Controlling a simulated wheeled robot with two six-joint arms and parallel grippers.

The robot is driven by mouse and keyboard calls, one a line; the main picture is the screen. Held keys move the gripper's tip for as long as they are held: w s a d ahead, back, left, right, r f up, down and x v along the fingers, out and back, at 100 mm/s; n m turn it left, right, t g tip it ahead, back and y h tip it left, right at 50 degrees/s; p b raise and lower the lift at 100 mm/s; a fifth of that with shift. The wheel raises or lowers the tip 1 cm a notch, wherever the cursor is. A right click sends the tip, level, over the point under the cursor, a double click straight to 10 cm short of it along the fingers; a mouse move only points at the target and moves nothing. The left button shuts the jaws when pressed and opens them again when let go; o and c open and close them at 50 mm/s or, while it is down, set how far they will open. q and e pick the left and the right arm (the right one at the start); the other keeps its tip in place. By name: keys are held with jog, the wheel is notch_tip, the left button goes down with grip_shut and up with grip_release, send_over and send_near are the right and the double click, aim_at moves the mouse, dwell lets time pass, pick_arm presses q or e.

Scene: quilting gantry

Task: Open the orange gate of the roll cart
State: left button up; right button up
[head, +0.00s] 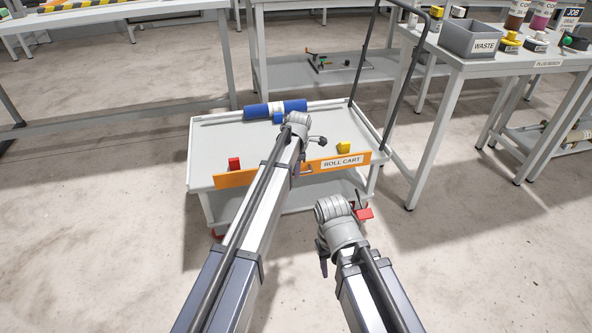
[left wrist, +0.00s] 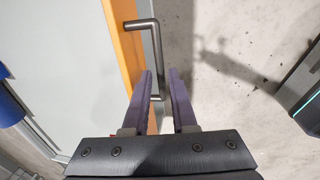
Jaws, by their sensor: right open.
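The roll cart (head: 218,140) stands in the middle of the head view. Its orange gate (head: 235,179) runs upright along the near edge, with a "ROLL CART" label. In the left wrist view the gate (left wrist: 129,48) carries a grey U-shaped handle (left wrist: 155,55). My left gripper (left wrist: 160,76) is open, and the handle's lower end lies between or just beyond its fingertips; contact cannot be told. In the head view my left arm hides part of the gate. My right gripper (head: 323,262) is open, in front of the cart's near right corner, apart from the gate.
A blue roll (head: 274,109) lies at the cart's back. A dark push handle (head: 363,50) rises at right. A table with a waste bin (head: 470,40) stands right. The floor in front is clear.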

pick_arm(q)
grip_shut()
jog(key=shift+s+d+f+t+y+b, duration=0.2)
jog(key=shift+s+f+t+y+b, duration=0.3)
jog(key=shift+t+b, duration=0.95)
jog(key=shift+s+d+f+t+y+b, duration=0.2)
jog(key=shift+s+f+t+b, duration=0.55)
jog(key=shift+b, duration=1.25)
jog(key=shift+s+d+f+t+y+b, duration=0.15)
jog(key=shift+s+f+t+y+b, duration=0.45)
jog(key=shift+t+b, duration=0.9)
jog(key=shift+w+f+g, duration=0.15)
jog(key=shift+w+g, duration=0.05)
jog(key=shift+g, duration=0.1)
jog(key=shift+o, duration=1.7)
grip_release()
